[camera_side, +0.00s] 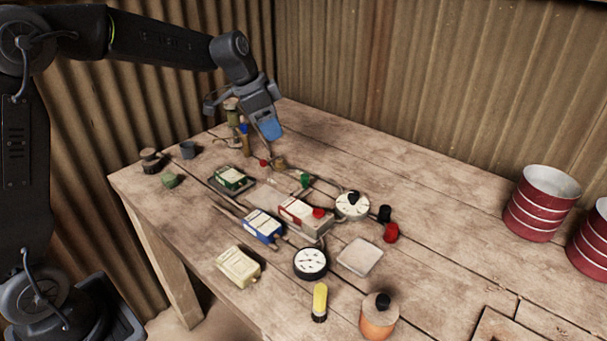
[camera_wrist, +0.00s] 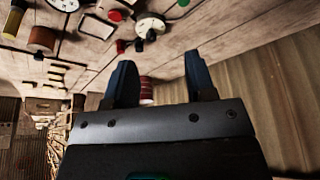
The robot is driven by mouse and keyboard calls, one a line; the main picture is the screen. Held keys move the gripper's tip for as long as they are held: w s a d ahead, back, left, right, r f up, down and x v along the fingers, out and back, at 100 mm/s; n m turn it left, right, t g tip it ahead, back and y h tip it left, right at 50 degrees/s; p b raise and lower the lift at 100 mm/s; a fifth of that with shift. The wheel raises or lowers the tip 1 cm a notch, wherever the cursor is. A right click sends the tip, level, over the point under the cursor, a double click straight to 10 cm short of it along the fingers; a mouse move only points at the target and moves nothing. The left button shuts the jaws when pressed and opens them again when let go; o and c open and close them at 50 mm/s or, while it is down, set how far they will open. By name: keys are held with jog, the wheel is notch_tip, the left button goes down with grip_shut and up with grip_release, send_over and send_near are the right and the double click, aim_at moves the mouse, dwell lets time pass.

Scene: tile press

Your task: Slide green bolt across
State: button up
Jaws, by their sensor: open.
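The green bolt knob (camera_side: 305,180) sits on a thin rail near the middle of the table in the side view. A green knob (camera_wrist: 183,3) also shows at the top edge of the wrist view, partly cut off. My gripper (camera_side: 270,128) is above the table, behind and to the left of the green knob, and apart from it. In the wrist view my gripper (camera_wrist: 160,62) has its two dark blue fingers spread, with nothing held between them.
A red-and-white box (camera_side: 305,217), a blue box (camera_side: 263,226) and a white dial (camera_side: 352,205) stand close in front of the knob. Small bottles (camera_side: 232,110) stand left of my gripper. Red tins (camera_side: 543,203) stand at right. The table's back right is clear.

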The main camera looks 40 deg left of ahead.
jog(key=m, duration=0.2)
send_near(305, 176)
jog(key=shift+h, duration=0.4)
jog(key=x, duration=0.9)
jog(key=shift+w+a+f, duration=0.1)
jog(key=shift+a+f, duration=0.2)
jog(key=shift+a, duration=0.05)
grip_shut()
